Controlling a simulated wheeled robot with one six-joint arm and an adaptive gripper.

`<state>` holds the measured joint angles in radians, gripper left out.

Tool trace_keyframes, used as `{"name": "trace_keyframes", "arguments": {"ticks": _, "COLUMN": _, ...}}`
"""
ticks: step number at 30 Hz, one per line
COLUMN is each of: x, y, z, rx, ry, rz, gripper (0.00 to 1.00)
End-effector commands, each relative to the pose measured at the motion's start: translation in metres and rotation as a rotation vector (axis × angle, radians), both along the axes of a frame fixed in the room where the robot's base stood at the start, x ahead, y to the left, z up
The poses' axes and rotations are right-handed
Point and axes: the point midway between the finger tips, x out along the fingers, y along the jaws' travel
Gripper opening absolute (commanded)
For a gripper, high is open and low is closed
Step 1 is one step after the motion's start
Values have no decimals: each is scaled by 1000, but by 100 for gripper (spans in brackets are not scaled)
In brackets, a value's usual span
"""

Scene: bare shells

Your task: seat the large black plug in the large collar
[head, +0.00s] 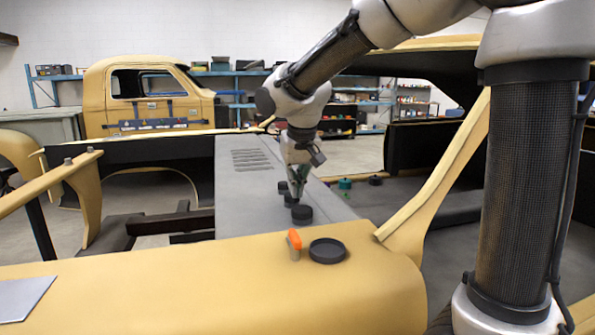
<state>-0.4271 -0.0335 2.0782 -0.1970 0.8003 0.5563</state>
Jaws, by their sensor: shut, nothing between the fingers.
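A dark round ring-like piece (327,251), which looks like the large collar, lies on the yellow body panel in the foreground. A short black cylinder (302,215), which looks like the large black plug, stands on the grey panel beyond it, apart from it. My gripper (299,196) points down just above and behind this cylinder. It is shut and empty; its fingertips are small and partly hidden, and I cannot tell whether they touch the cylinder. Smaller dark pieces (283,187) stand close behind the gripper.
An orange piece (294,240) stands beside the collar on its left. A green piece (345,184) and a dark round piece (375,180) lie farther back right. A yellow pillar (440,175) slants up on the right. The grey panel (250,195) is clear left of the gripper.

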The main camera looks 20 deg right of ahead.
Motion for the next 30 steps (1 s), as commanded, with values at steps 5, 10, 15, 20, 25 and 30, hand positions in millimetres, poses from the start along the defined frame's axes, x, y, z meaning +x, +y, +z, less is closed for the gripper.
{"name": "trace_keyframes", "arguments": {"ticks": 5, "x": 6, "y": 0, "z": -19, "rx": -1, "ry": 2, "rz": 0, "gripper": 0}}
{"name": "trace_keyframes", "arguments": {"ticks": 10, "x": 8, "y": 0, "z": -23, "rx": 0, "ry": 0, "rz": 0, "gripper": 0}}
{"name": "trace_keyframes", "arguments": {"ticks": 15, "x": 8, "y": 0, "z": -23, "rx": 0, "ry": 0, "rz": 0, "gripper": 0}}
{"name": "trace_keyframes", "arguments": {"ticks": 20, "x": 3, "y": 0, "z": -22, "rx": 0, "ry": -1, "rz": 0, "gripper": 0}}
{"name": "trace_keyframes", "arguments": {"ticks": 25, "x": -13, "y": 0, "z": -23, "rx": -1, "ry": 2, "rz": 1, "gripper": 0}}
{"name": "trace_keyframes", "arguments": {"ticks": 30, "x": -15, "y": -1, "z": -26, "rx": -3, "ry": 12, "rz": -3, "gripper": 0}}
